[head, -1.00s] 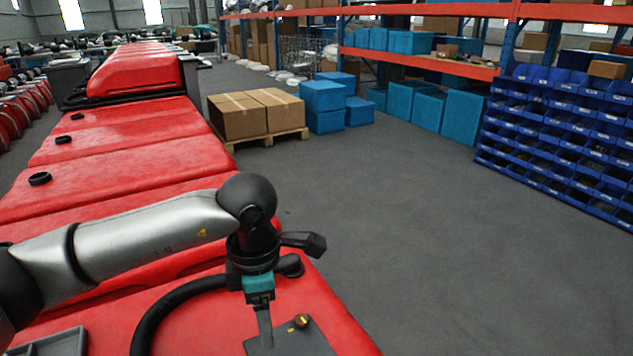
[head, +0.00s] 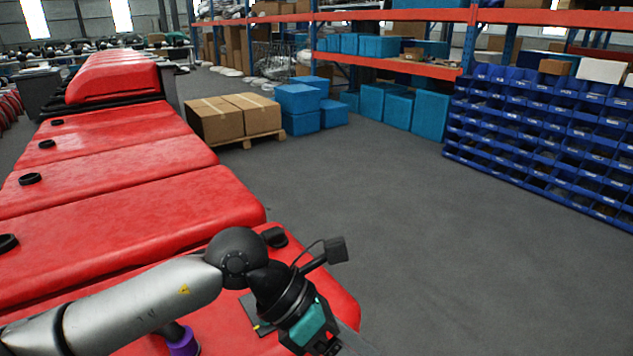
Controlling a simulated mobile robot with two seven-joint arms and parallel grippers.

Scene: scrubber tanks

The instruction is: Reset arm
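My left arm comes in from the lower left over the nearest red scrubber tank (head: 222,272). Its wrist is bent down to the right, and its gripper (head: 335,345) is at the bottom edge of the head view. The fingers are mostly cut off by the frame, so I cannot tell whether they are open or shut. A dark plate (head: 256,312) lies on the tank top beside the wrist, partly hidden by it. A purple ring-like part (head: 184,345) shows below the forearm. My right gripper is not in view.
More red tanks (head: 115,145) run in a row to the back left. Cardboard boxes on a pallet (head: 248,141) and blue boxes (head: 300,105) stand beyond. Blue bins (head: 540,140) and shelving are on the right. The grey floor (head: 400,210) between is clear.

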